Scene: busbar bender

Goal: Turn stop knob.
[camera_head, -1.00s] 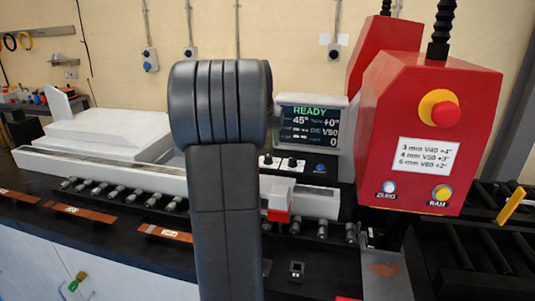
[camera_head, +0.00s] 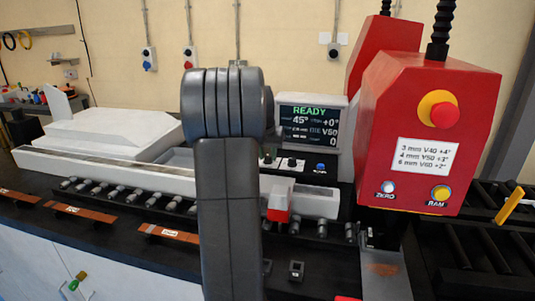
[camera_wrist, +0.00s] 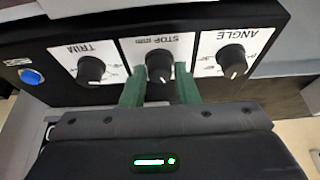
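The stop knob (camera_wrist: 160,64) is a black dial with a white pointer mark, on a white plate labelled "STOP mm", upside down in the wrist view. My gripper (camera_wrist: 160,72) has two green fingers, one on each side of this knob. The fingers are apart, with a narrow gap to the knob visible, so the gripper looks open around it. In the head view my arm hides the gripper and part of the knob panel. The display (camera_head: 310,127) reads READY, 45°, +0°, V50 and 0.
The trim knob (camera_wrist: 91,69) and angle knob (camera_wrist: 232,60) flank the stop knob closely. A blue button (camera_wrist: 31,77) lies beyond trim. A red housing (camera_head: 425,130) with an emergency stop (camera_head: 440,109) stands right. Copper strips (camera_head: 168,233) lie on the dark bench.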

